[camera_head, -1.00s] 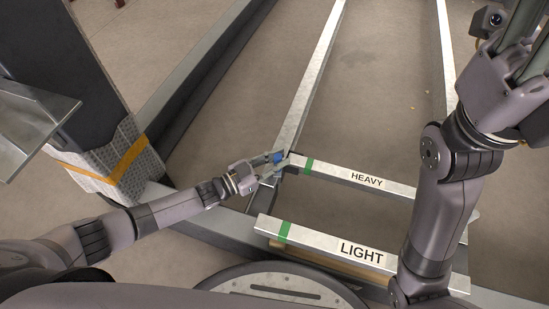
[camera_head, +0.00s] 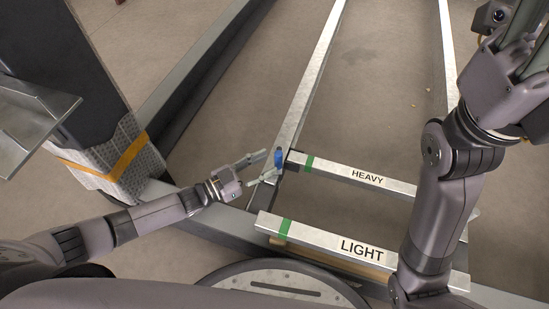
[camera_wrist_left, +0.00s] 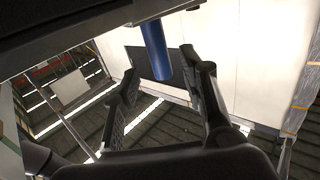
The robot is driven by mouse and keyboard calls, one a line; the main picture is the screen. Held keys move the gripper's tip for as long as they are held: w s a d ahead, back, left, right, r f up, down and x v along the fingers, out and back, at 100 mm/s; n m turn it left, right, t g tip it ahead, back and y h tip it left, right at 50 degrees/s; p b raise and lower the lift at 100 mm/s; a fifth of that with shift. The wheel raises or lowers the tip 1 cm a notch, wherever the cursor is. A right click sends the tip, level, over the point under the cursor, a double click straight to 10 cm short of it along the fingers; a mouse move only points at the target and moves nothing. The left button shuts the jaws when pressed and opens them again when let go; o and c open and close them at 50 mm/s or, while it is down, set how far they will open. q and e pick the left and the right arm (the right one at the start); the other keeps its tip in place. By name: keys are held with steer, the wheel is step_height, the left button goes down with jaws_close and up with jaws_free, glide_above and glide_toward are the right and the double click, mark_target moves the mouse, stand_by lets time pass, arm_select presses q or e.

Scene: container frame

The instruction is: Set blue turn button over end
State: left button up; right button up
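The blue turn button (camera_head: 278,158) sits at the left end of the bar marked HEAVY (camera_head: 350,174), beside the long metal rail. It also shows in the left wrist view (camera_wrist_left: 156,50) as a blue cylinder beyond the fingers. My left gripper (camera_head: 266,166) is open, its fingertips just left of the button, apart from it as far as I can tell. In the left wrist view, the gap between its fingers (camera_wrist_left: 158,88) is empty. My right arm is at the right; its gripper is cut off by the picture's upper right edge.
A second bar marked LIGHT (camera_head: 340,246) lies nearer me, parallel to the HEAVY bar. Both carry green bands. A dark post with a wrapped base and orange strap (camera_head: 124,158) stands at the left. Bare floor (camera_head: 375,85) shows between the long rails.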

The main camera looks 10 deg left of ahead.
arm_select(q)
steer(key=shift+v, duration=1.25)
steer(key=shift+c, duration=0.2)
